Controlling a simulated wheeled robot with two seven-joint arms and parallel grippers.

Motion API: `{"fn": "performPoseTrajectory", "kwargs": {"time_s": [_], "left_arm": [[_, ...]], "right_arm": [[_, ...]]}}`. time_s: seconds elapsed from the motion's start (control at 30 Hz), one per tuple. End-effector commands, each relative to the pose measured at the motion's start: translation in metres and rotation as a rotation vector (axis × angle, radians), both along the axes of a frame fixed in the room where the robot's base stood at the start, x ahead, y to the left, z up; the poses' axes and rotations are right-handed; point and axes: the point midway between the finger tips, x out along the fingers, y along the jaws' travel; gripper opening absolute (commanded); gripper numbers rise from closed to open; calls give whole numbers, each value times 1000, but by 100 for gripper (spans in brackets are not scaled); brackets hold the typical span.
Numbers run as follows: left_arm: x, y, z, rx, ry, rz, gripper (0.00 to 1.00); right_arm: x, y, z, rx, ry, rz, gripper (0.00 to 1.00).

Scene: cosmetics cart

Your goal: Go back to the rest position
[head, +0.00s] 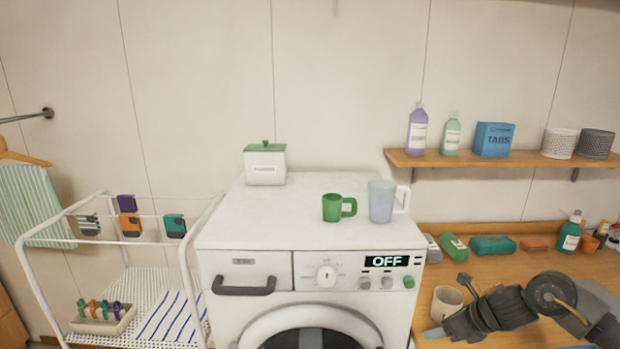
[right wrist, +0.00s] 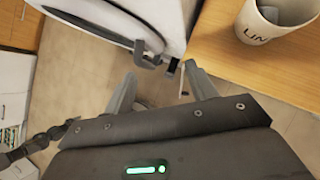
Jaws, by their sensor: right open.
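My right gripper (head: 450,308) is at the lower right in the head view, over the front left part of the wooden counter (head: 500,268). In the right wrist view the fingers of the right gripper (right wrist: 158,76) are spread apart with nothing between them. A cream cup (head: 446,300) stands on the counter beside the gripper; in the right wrist view it carries the letters "LIN" (right wrist: 272,26) and holds something grey. My left gripper is not in view.
The white washing machine (head: 270,222) stands left of the counter. On it are a green mug (head: 332,208), a pale blue measuring jug (head: 381,202) and a green-lidded box (head: 265,165). A drying rack (head: 45,285) is at left. A shelf (head: 500,159) with bottles hangs above the counter.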

Motion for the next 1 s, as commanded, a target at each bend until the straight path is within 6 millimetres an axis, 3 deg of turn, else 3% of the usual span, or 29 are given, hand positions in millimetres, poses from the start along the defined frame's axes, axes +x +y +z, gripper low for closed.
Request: {"fn": "performPoseTrajectory", "kwargs": {"time_s": [0.03, 0.1, 0.2, 0.3, 0.37, 0.47, 0.6, 1.0], "left_arm": [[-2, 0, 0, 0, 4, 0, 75], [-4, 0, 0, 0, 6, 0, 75], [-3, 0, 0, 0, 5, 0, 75], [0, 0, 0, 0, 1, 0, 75], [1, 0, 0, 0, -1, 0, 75], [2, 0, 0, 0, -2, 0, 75], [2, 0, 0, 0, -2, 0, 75], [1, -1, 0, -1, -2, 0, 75]], "right_arm": [[-7, 33, -20, 66, 13, -55, 57], [-17, 75, -39, 189, 30, -188, 57], [-40, 125, -58, 402, 86, -435, 57], [-68, 155, -70, 632, 180, -735, 57], [-88, 164, -75, 769, 250, -939, 57], [-128, 163, -87, 982, 385, -1315, 57], [-184, 144, -102, 1197, 536, -1812, 57], [-314, 100, -128, 1399, 672, -2730, 57]]}}
